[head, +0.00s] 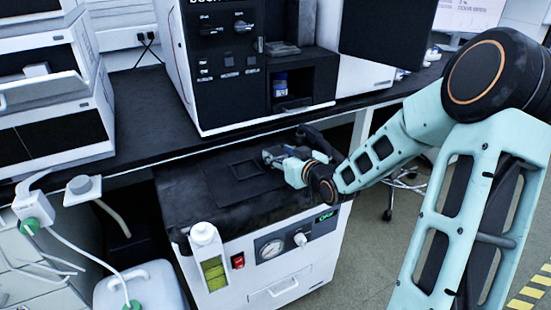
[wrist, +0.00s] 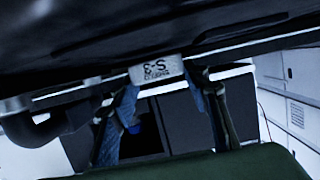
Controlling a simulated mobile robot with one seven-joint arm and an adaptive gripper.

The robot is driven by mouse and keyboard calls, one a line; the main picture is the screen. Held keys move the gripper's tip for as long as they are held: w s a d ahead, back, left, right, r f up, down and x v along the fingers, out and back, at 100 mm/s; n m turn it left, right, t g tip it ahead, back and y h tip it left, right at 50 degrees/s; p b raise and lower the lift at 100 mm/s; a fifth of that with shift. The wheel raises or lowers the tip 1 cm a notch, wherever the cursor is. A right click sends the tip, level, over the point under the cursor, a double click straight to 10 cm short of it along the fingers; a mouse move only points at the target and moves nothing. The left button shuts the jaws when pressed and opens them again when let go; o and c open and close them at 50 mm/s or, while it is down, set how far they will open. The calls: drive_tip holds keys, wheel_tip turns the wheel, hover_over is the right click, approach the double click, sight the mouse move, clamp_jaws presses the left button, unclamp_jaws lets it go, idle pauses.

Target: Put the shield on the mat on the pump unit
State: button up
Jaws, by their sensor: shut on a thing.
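The pump unit (head: 258,262) is a white cabinet with a black top, standing under the bench edge. A dark mat (head: 228,188) with a square outline lies on its top. My gripper (head: 268,156) is low over the back right of that top, beside the outline. In the wrist view, the two patterned fingers of my gripper (wrist: 163,115) are shut on the shield. A pale block with an upside-down label (wrist: 156,69) shows between the fingers. Most of the shield is dark or hidden, and I cannot tell whether it touches the mat.
A bench (head: 145,105) with a large instrument (head: 222,65) stands close behind and above the pump unit. Tubing and a white canister (head: 143,290) are further left. Open floor (head: 375,240) lies right.

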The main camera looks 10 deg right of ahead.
drive_tip(key=shift+f, duration=0.45)
drive_tip(key=shift+r, duration=0.15)
drive_tip(key=shift+f, duration=0.2)
drive_tip(key=o, duration=1.3)
